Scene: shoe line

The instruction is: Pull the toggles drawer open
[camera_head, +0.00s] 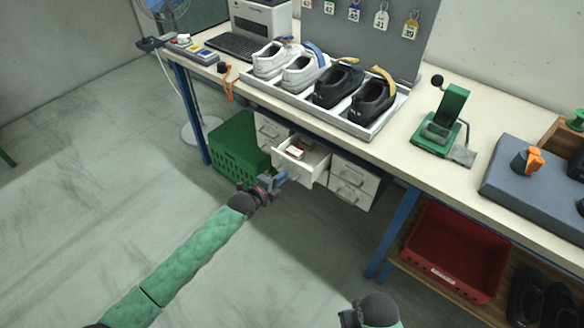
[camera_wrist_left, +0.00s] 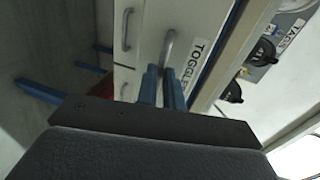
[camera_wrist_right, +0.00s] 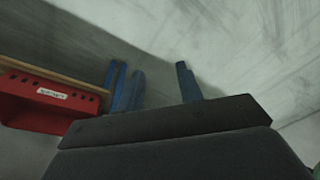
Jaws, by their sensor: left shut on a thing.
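The toggles drawer (camera_head: 310,169) stands pulled out from the white drawer unit under the bench. A small red-and-white item (camera_head: 297,150) shows inside it. In the left wrist view, its front bears a TOGGLES label (camera_wrist_left: 195,62) and a grey bar handle (camera_wrist_left: 169,46). My left gripper (camera_head: 282,178) is at the drawer front; in the left wrist view its blue fingers (camera_wrist_left: 160,72) are shut on the handle. My right gripper (camera_wrist_right: 160,80) is apart from the drawer, its fingers spread and empty in the right wrist view.
Closed drawers (camera_head: 353,181) sit right of the open one, and another (camera_head: 270,131) sits left. A green crate (camera_head: 232,150) stands left of the unit. A blue bench leg (camera_head: 400,225) and red crate (camera_head: 455,255) are to the right. The floor in front is clear.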

